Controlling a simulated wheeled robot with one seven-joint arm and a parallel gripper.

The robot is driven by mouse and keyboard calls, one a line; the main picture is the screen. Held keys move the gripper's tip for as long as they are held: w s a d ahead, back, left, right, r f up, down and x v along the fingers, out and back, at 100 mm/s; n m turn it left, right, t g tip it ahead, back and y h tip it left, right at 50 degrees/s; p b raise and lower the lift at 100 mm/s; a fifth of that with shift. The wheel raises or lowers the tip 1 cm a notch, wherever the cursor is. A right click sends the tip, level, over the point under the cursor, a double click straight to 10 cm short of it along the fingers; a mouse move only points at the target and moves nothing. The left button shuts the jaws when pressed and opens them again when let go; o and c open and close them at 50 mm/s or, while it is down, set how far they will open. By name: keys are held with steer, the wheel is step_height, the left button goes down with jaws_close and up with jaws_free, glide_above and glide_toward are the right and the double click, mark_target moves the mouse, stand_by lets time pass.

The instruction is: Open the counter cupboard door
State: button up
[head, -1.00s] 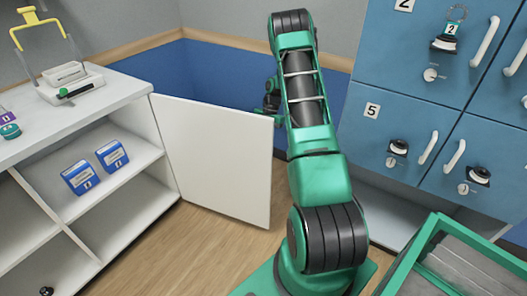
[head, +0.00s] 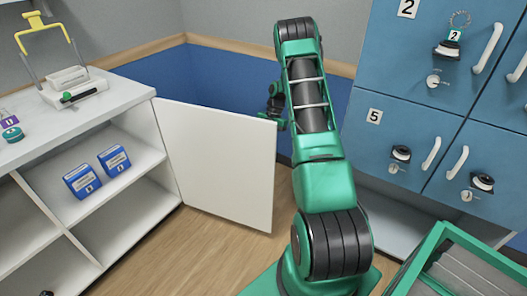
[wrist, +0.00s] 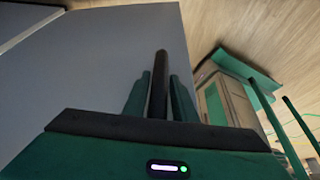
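The white counter cupboard door (head: 222,165) stands swung out from the right end of the white counter (head: 110,110). The open shelves beside it show. My gripper (head: 275,108) is at the door's free edge near its top corner, mostly behind the door and my arm. In the wrist view, the door fills the left and middle as a shaded grey panel (wrist: 100,60). My gripper (wrist: 160,95) shows there as green fingers with a dark upright bar between them. I cannot tell whether that bar is a handle or part of the gripper, nor whether the fingers are closed.
Blue boxes (head: 114,158) lie on the counter's shelf. A scale-like device (head: 72,85) stands on top. Blue numbered lockers (head: 415,110) with handles stand at the right. A green-framed crate (head: 440,240) is at lower right. Wooden floor (head: 200,250) is clear before the door.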

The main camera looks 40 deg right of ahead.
steer(key=v, duration=1)
steer(key=shift+r, duration=0.2)
